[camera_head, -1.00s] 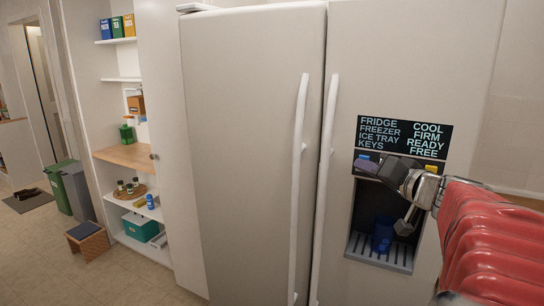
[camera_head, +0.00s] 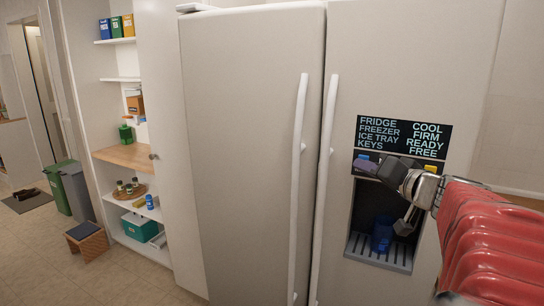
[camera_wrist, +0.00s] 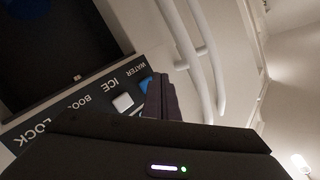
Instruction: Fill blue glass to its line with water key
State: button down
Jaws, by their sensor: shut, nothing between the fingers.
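The blue glass (camera_head: 383,236) stands upright on the slatted tray inside the dispenser recess in the fridge's right door. It also shows dimly in the wrist view (camera_wrist: 30,8). Its line and any water in it are too dark and small to make out. The blue water key (camera_wrist: 147,84), by the label WATER, shows partly behind my gripper; it also shows in the head view (camera_head: 362,157). My gripper (camera_head: 366,166) is shut and empty, its fingertips at the blue key. I cannot tell whether they touch or press it.
A white key (camera_wrist: 122,102) is beside the blue one, labelled ICE. A yellow key (camera_head: 431,169) is at the strip's right. The display (camera_head: 403,137) reads COOL, FIRM, READY, FREE. Long door handles (camera_head: 327,170) rise left of the dispenser. Open shelves (camera_head: 128,155) stand at the left.

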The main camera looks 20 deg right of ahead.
jog(key=shift+w+d, duration=0.2)
jog(key=shift+d, duration=0.1)
jog(key=shift+w+d, duration=0.3)
jog(key=shift+d, duration=0.1)
dwell(1.2)
jog(key=shift+s+a, duration=0.55)
jog(key=shift+a, duration=0.15)
dwell(0.4)
jog(key=s+a, duration=0.1)
jog(key=a, duration=0.1)
jog(key=s+a, duration=0.2)
dwell(0.5)
dwell(0.5)
